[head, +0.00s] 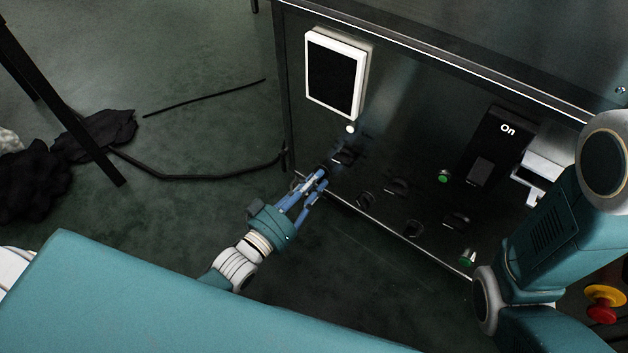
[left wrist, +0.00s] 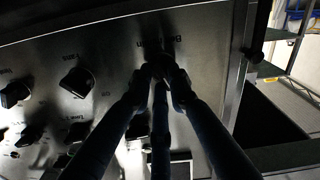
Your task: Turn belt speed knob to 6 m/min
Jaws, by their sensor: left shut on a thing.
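My left gripper (head: 322,178) reaches to the lower left of the dark control panel, its blue fingers closed together. In the left wrist view its fingertips (left wrist: 164,72) meet at a small dark knob (left wrist: 160,60), mostly hidden between them. A partly covered label beside that knob seems to begin with "Be", so I take it as the belt speed knob. Its pointer and scale cannot be read. A neighbouring black knob (left wrist: 76,82) shows clear of the fingers.
Another knob (head: 343,157) sits just above the fingers. Several more knobs, green buttons (head: 443,176) and a black "On" switch (head: 480,172) lie to the right. A white-framed screen (head: 335,75) is above. A red emergency button (head: 602,305) is at the lower right. Cables lie on the floor at left.

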